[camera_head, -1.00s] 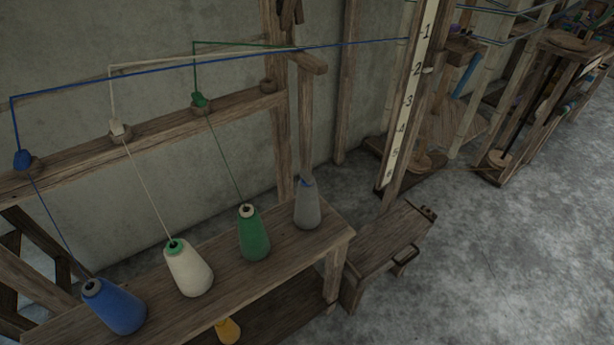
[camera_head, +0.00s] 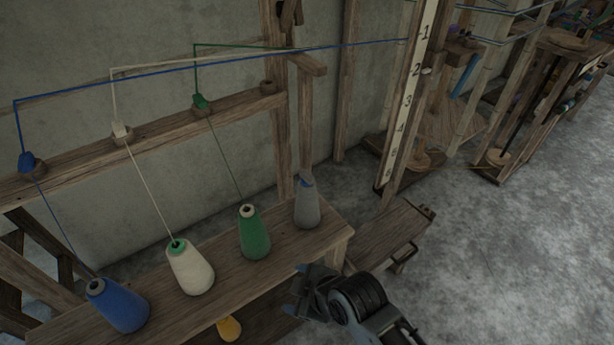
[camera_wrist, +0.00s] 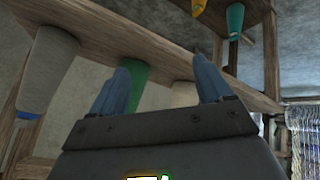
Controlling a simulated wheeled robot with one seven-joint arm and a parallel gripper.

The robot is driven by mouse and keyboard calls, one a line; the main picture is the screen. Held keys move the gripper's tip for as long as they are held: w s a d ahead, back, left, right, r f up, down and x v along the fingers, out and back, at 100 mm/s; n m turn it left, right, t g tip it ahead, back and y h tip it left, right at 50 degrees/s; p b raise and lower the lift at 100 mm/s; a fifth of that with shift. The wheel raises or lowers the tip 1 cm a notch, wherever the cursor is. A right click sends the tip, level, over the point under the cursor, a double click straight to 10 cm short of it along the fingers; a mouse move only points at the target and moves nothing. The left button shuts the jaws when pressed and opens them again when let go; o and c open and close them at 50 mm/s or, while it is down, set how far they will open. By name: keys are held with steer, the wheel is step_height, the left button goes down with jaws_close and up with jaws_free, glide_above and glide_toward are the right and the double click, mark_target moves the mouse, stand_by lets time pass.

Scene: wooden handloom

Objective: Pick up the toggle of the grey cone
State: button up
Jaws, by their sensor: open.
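The grey cone (camera_head: 307,208) stands upright at the right end of the wooden shelf (camera_head: 222,275). A small blue toggle (camera_head: 306,181) sits at its top. In the wrist view, which looks upside down, the grey cone (camera_wrist: 49,70) is at the left, its blue toggle (camera_wrist: 27,116) at its lower end. My gripper (camera_head: 298,290) is open and empty, in front of the shelf's front edge, below the grey cone in the picture and apart from it. In the wrist view my two blue-grey fingers (camera_wrist: 163,70) are spread, with the green cone (camera_wrist: 138,80) partly behind the left one.
The green cone (camera_head: 254,232), the white cone (camera_head: 189,268) and the blue cone (camera_head: 117,305) stand left of the grey one. Their threads run up to a wooden rail (camera_head: 160,131). A yellow cone (camera_head: 229,328) is lower down.

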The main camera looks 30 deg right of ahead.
steer(key=w+d+r+n+g, duration=0.2)
steer(key=w+n, duration=0.1)
steer(key=w, duration=0.6)
step_height(320, 180, up, 16)
steer(key=n+g+h+p, duration=0.1)
steer(key=n+g+h, duration=0.1)
steer(key=n+g, duration=0.35)
glide_above(309, 174)
steer(key=shift+w+a+n, duration=0.15)
steer(key=shift+a+n, duration=0.25)
steer(key=shift+n, duration=0.05)
steer(key=shift+d+f+p, duration=0.2)
steer(key=shift+f, duration=1.75)
steer(key=shift+d+f+p, duration=0.15)
steer(key=shift+f+p, duration=0.05)
steer(key=shift+f, duration=1.7)
steer(key=shift+c, duration=0.2)
steer(key=c, duration=1.1)
